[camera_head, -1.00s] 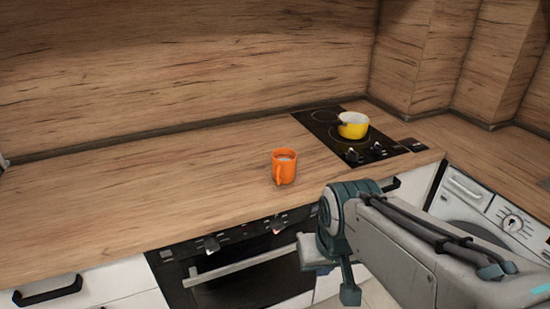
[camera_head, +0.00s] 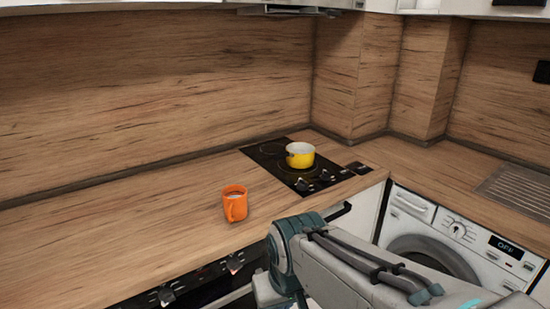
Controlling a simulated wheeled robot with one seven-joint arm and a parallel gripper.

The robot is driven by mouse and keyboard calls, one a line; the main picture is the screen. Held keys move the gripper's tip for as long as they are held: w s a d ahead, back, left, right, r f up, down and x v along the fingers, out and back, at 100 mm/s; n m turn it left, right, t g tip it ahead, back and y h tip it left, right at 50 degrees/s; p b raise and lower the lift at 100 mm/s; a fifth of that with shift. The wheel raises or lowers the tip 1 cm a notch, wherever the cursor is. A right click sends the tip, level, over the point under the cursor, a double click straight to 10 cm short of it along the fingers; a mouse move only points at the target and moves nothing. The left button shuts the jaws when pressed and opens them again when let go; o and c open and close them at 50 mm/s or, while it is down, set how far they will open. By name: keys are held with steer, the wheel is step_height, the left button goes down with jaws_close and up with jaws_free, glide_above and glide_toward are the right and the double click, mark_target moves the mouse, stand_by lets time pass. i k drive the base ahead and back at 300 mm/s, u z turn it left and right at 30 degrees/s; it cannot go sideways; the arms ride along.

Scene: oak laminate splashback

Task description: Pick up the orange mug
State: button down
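The orange mug (camera_head: 235,205) stands upright on the wooden counter (camera_head: 130,235), near its front edge, with its handle toward me. It is left of the cooktop. My arm reaches in from the lower right, and its grey and teal links show in front of the counter. My gripper itself is out of sight below the picture or behind the arm, so I cannot see its fingers. Nothing touches the mug.
A yellow pot (camera_head: 300,155) sits on the black cooktop (camera_head: 280,172) to the right of the mug. An oven panel with knobs (camera_head: 166,295) is below the counter front. A washing machine (camera_head: 440,235) is at the right. The counter left of the mug is clear.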

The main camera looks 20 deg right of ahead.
mark_target(234, 207)
steer(key=z, duration=1.45)
steer(key=i, duration=1.15)
steer(key=u, duration=3.05)
